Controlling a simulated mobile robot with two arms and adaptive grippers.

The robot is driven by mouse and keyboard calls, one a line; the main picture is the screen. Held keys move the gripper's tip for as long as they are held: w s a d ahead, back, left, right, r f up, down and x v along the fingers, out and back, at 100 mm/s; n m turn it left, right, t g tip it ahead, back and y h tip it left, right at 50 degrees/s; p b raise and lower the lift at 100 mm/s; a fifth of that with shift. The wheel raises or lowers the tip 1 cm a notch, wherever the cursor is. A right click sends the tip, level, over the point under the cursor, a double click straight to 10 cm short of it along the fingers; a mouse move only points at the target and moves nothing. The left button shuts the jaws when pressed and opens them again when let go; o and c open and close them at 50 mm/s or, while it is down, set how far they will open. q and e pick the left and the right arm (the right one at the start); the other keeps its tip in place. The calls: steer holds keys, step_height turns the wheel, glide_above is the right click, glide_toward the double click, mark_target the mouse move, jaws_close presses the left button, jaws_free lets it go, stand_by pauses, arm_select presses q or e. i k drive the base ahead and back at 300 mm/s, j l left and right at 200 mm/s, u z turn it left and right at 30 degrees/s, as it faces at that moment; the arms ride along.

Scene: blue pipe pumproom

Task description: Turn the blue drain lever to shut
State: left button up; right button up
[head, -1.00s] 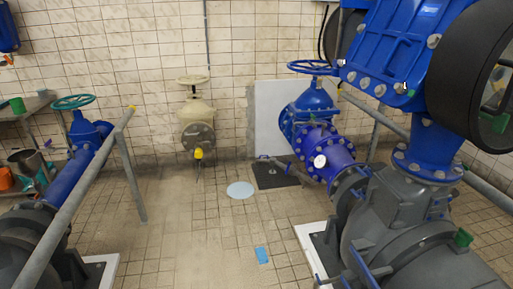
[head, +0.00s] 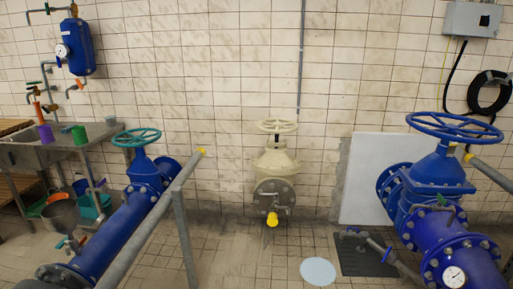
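Neither of my grippers is in view. A small grey drain pipe (head: 378,246) comes off the low side of the right-hand blue pipe (head: 432,232), over a dark floor mat. A small dark handle-like part (head: 352,233) sits at its far end; its colour and position are too small to tell. Another small valve (head: 68,242) hangs on the left-hand blue pipe (head: 112,235); its lever is also unclear.
A cream valve with a yellow cap (head: 272,219) stands at the tiled wall. A grey railing (head: 160,215) crosses the left foreground. A sink bench (head: 60,150) with cups is at left. A pale disc (head: 318,271) lies on the floor.

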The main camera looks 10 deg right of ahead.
mark_target(387, 254)
steer(key=i+l+z, duration=0.2)
steer(key=i, duration=0.3)
steer(key=i+j+z, duration=0.1)
steer(key=i+z, duration=0.15)
steer(key=i, duration=0.2)
steer(key=i+j+z, duration=0.2)
steer(key=i, duration=0.3)
steer(key=i+j+z, duration=0.2)
steer(key=i, duration=0.3)
steer(key=i+j+z, duration=0.25)
steer(key=i, duration=0.25)
steer(key=l, duration=0.1)
